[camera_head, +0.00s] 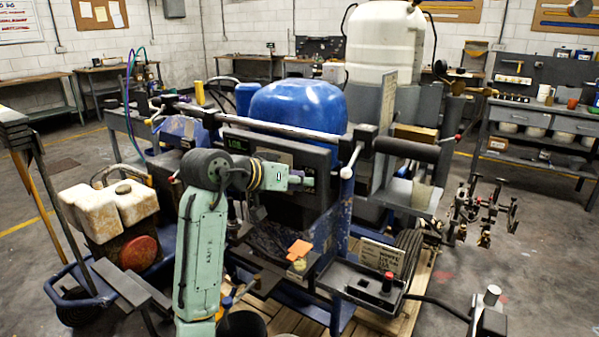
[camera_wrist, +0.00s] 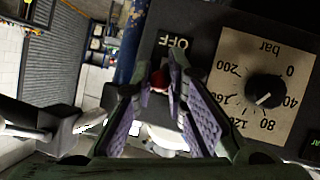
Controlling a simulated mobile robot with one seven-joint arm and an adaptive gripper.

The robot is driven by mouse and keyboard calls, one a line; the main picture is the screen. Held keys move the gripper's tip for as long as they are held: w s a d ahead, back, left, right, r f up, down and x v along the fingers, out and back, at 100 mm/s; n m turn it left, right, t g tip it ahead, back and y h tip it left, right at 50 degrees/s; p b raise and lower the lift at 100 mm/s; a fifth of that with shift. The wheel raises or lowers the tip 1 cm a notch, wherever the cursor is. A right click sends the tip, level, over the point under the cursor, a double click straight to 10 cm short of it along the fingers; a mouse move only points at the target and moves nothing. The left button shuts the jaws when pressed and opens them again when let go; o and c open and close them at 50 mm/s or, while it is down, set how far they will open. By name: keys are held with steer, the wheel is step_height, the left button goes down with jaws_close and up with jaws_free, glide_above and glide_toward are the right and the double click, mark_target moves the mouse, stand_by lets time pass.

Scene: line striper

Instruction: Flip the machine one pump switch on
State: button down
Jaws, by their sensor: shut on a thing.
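In the wrist view, a small red-tipped switch (camera_wrist: 160,80) is on the dark panel beside an upside-down "OFF" label (camera_wrist: 172,40). My gripper (camera_wrist: 158,77) has its purple-padded fingers either side of the red tip and is shut on it. The fingers hide most of the switch, and I cannot tell which way it is set. In the head view, my gripper (camera_head: 306,182) is at the front panel of the machine (camera_head: 322,158), below the blue tank; the switch cannot be made out there.
A round pressure dial (camera_wrist: 265,90) marked in bar is close beside the switch. The blue tank (camera_head: 298,104) stands behind the panel, with a handlebar (camera_head: 265,127) running across above my arm. A small box with a red button (camera_head: 387,282) is lower right.

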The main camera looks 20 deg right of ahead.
steer(key=shift+w+r, duration=0.1)
stand_by(0.3)
steer(key=c, duration=1.6)
jaws_free()
steer(key=shift+o, duration=0.2)
steer(key=v, duration=1.2)
steer(key=shift+r, duration=0.2)
steer(key=shift+d, duration=0.1)
